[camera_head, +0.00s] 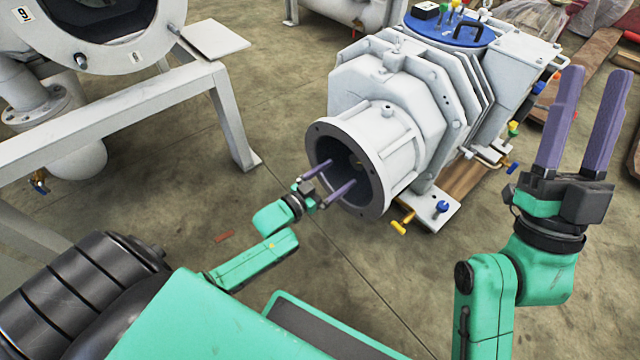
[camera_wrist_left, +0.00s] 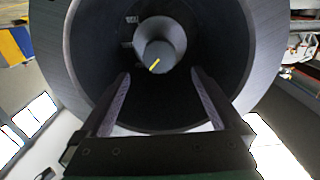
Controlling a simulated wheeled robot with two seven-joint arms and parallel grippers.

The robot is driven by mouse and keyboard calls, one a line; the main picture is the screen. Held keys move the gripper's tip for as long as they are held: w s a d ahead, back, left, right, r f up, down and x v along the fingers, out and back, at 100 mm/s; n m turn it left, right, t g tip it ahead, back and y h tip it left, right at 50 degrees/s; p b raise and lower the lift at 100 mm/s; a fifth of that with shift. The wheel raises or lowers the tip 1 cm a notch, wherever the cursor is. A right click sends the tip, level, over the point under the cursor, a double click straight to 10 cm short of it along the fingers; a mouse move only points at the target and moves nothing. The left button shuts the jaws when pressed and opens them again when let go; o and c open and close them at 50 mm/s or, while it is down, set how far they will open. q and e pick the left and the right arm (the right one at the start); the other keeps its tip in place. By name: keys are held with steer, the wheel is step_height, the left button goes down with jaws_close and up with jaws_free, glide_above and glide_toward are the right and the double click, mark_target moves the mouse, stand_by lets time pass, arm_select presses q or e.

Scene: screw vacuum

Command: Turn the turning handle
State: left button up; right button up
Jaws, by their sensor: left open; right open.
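A white vacuum pump (camera_head: 400,105) stands on the floor with a round flanged opening facing my left arm. My left gripper (camera_head: 338,178) is open, its two purple fingers pointing into this opening. In the left wrist view the dark round opening (camera_wrist_left: 90,60) surrounds the open fingers. Deep inside is a grey round shaft end (camera_wrist_left: 160,58) with a small yellow mark, ahead of the fingers and apart from them. My right gripper (camera_head: 592,80) is open and empty, raised at the right with its fingers pointing up. I cannot tell which part is the turning handle.
A white metal frame (camera_head: 120,100) with a large round vessel stands at the left. A yellow valve handle (camera_head: 402,226) and a blue knob (camera_head: 442,207) sit low by the pump. Wooden boards (camera_head: 590,65) lie at the back right. The floor in front of the pump is mostly clear.

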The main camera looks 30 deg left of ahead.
arm_select(q)
steer(key=p+v, duration=0.2)
steer(key=v, duration=0.3)
steer(key=shift+s, duration=0.2)
arm_select(e)
steer(key=w+a+f+m+g+h, duration=0.1)
steer(key=w+f+g+h, duration=0.1)
steer(key=f, duration=0.8)
steer(key=w+a+f+m+g+h, duration=0.1)
steer(key=f+g, duration=0.3)
steer(key=f, duration=0.7)
steer(key=shift+w+a+m+h, duration=0.4)
steer(key=shift+a+h, duration=0.1)
steer(key=shift+h, duration=0.1)
steer(key=shift+r, duration=0.1)
